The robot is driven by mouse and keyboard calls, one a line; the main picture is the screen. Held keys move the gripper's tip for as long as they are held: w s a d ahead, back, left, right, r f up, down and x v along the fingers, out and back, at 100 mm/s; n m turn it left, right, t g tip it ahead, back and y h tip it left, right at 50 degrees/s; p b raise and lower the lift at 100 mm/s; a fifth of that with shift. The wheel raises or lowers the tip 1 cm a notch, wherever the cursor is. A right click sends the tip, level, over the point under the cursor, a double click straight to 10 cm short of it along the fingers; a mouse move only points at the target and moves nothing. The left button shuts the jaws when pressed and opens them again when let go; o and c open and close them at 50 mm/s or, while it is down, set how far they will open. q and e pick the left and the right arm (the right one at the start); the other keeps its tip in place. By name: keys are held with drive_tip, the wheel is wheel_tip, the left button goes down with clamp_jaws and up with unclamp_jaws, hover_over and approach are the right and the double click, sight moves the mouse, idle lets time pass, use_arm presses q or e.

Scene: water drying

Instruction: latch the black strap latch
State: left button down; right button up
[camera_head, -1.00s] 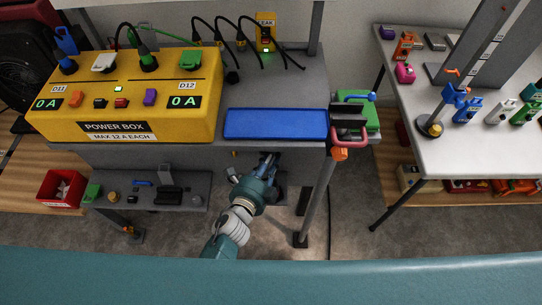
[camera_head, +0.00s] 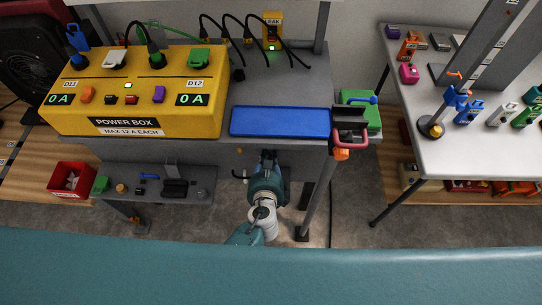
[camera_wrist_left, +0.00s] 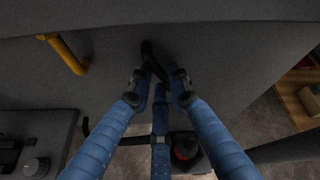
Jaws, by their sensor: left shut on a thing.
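My left gripper (camera_head: 268,158) is under the front edge of the grey bench, below the blue tray. In the left wrist view its blue fingers (camera_wrist_left: 158,84) are closed around a slim black bent bar (camera_wrist_left: 151,56) on the grey panel. The bar looks like part of the black strap latch, though most of it is hidden between the fingertips. A thin black curved hook (camera_head: 239,177) shows left of the gripper; a dark curved rod also shows at lower left in the wrist view (camera_wrist_left: 93,135). My right gripper is not in view.
A yellow handle (camera_wrist_left: 66,54) sits on the panel left of the fingers. Above are the blue tray (camera_head: 280,122) and yellow power box (camera_head: 75,118). A grey bench leg (camera_head: 317,190) stands close on the right. A low shelf (camera_head: 207,182) is at left.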

use_arm(q)
drive_tip(key=m+y, duration=0.1)
drive_tip(key=a+m+y, duration=0.1)
drive_tip(key=m, duration=0.1)
drive_tip(key=shift+a+f+y, duration=0.1)
drive_tip(key=shift+a+y, duration=0.15)
drive_tip(key=shift+y, duration=0.15)
drive_tip(key=shift+a, duration=0.1)
idle(0.4)
drive_tip(key=c, duration=1.9)
unclamp_jaws()
drive_tip(key=v, duration=1.2)
drive_tip(key=shift+f, duration=0.15)
